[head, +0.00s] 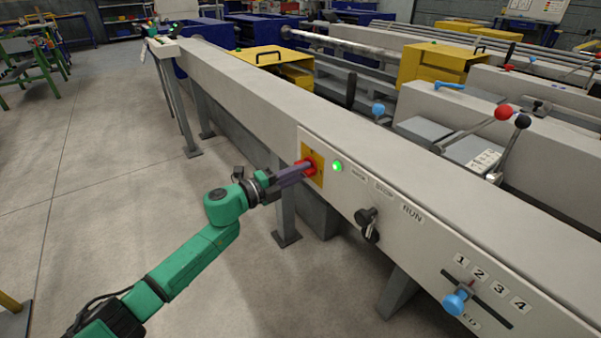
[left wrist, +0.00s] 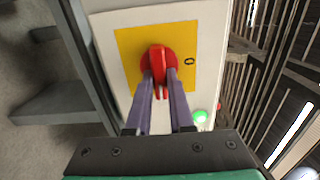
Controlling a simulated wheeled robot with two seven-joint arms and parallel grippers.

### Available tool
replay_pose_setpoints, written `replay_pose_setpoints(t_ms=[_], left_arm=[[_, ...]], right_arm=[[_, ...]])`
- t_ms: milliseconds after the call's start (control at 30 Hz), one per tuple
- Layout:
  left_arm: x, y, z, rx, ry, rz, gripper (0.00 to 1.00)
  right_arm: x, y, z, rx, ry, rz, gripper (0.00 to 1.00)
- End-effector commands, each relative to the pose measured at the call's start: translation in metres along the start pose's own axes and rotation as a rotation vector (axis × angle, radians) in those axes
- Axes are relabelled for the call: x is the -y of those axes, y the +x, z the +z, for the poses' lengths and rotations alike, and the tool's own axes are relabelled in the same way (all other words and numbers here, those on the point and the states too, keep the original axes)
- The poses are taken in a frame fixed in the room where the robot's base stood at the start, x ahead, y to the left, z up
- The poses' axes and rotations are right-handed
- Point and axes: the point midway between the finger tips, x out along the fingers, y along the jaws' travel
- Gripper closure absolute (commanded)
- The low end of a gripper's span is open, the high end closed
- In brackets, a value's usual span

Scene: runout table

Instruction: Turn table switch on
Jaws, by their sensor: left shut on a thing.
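The table switch is a red rotary knob (head: 306,164) on a yellow plate (head: 318,160), set in the pale side panel of the long runout table (head: 345,140). My left gripper (head: 302,170) is at the switch. In the left wrist view the red knob (left wrist: 158,62) stands between the fingertips of the left gripper (left wrist: 159,76), shut on its raised handle. The yellow plate (left wrist: 128,50) carries a dark "O" mark to the right of the knob. A green lamp (head: 337,167) beside the switch glows, and it also shows in the left wrist view (left wrist: 200,117). My right gripper is not in view.
A black selector knob (head: 367,218) by a RUN label and a blue slider knob (head: 456,302) below numbers sit further right on the panel. Levers with red (head: 503,112) and black balls stand behind.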

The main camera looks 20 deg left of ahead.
Motion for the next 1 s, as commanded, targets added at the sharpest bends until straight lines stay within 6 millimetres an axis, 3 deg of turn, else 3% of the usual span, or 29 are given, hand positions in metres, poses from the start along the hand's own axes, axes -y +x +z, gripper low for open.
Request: replay_pose_setpoints(t_ms=[67,100,167,600,767,1000], left_arm=[[-0.002,0.0,-0.001,-0.001,0.002,0.004,1.0],[-0.002,0.0,-0.001,-0.001,0.002,0.004,0.72],[-0.002,0.0,-0.001,-0.001,0.002,0.003,0.5],[-0.002,-0.009,0.0,0.001,-0.002,0.003,0.5],[-0.003,-0.041,0.0,0.0,-0.002,0.007,0.5],[-0.002,-0.105,-0.001,0.0,-0.004,0.007,0.5]], right_arm=[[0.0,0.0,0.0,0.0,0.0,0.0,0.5],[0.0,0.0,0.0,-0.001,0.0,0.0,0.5],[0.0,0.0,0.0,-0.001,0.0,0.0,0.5],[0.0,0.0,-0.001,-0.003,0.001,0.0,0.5],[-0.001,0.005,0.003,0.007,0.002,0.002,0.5],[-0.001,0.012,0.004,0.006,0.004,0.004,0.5]])
